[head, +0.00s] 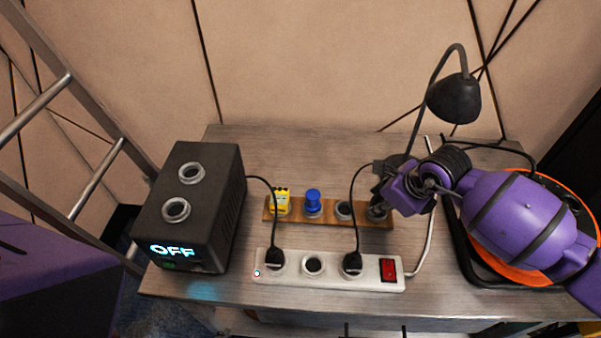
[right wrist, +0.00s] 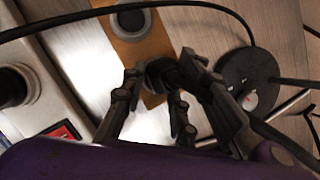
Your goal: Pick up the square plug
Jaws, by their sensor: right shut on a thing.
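A wooden board (head: 328,218) lies on the table with a row of holes. A yellow blocky plug (head: 281,203) stands at its left end, and a blue round-topped plug (head: 313,199) stands beside it. The following hole (head: 344,210) is empty. My right gripper (head: 378,203) is over the board's right end, pointing down. In the right wrist view its fingers (right wrist: 158,88) are closed around a dark plug (right wrist: 161,71) at the end of the board (right wrist: 110,35). The plug is mostly hidden, so its shape and whether it is still seated are unclear. My left gripper is out of view.
A white power strip (head: 331,284) with a red switch (head: 388,270) and two black corded plugs lies in front. A black box (head: 195,215) reading OFF stands left. A desk lamp (head: 453,99) rises behind my right gripper. An orange ring (head: 521,276) lies right.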

